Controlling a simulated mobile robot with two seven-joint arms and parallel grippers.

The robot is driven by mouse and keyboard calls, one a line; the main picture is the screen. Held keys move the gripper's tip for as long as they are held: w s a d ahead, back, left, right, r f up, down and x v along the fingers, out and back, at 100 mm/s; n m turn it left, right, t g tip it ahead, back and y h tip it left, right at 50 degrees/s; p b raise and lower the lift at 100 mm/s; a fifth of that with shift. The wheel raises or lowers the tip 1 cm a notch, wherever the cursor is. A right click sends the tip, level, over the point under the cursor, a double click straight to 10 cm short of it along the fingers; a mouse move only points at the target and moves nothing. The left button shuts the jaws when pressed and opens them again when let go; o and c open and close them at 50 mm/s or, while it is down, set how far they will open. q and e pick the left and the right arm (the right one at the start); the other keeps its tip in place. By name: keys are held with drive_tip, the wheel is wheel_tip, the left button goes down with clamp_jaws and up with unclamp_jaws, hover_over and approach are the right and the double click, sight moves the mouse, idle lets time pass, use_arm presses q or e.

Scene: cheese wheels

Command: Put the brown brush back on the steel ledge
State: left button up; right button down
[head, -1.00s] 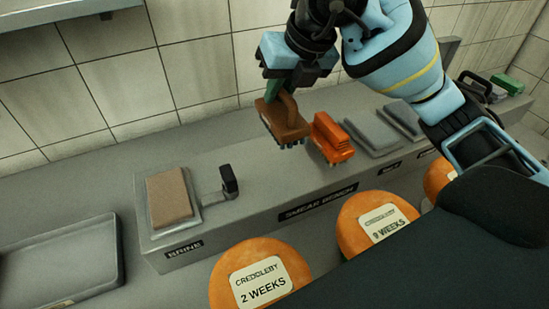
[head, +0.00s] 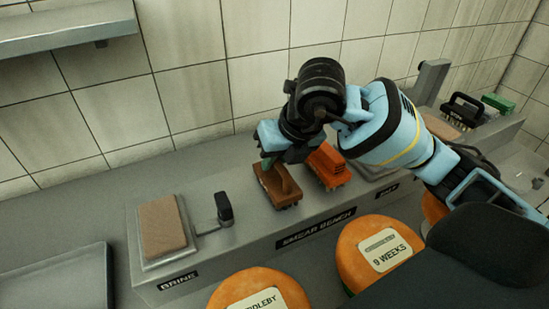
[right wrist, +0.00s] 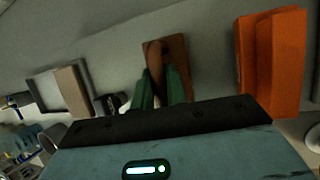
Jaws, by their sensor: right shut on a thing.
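The brown brush (head: 277,187) is in the green fingers of my right gripper (head: 267,162), which is shut on its handle. The brush is at the top of the long grey steel ledge (head: 248,216) labelled SMEAR BENCH, just left of an orange brush (head: 327,166). It looks level and low; I cannot tell if its bristles touch the surface. The right wrist view shows the brown brush (right wrist: 181,52) beyond the fingers (right wrist: 161,88), with the orange brush (right wrist: 272,62) to the right. My left gripper is not in view.
A tan pad in a tray (head: 163,229) and a dark-headed fixture (head: 224,207) stand left on the ledge. Orange cheese wheels (head: 373,254) line its front. A tray (head: 55,283) is at lower left, a wall shelf (head: 65,37) at upper left. Black and green brushes (head: 497,103) are far right.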

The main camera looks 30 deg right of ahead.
drive_tip(key=shift+f, duration=0.15)
drive_tip(key=c, duration=1.4)
unclamp_jaws()
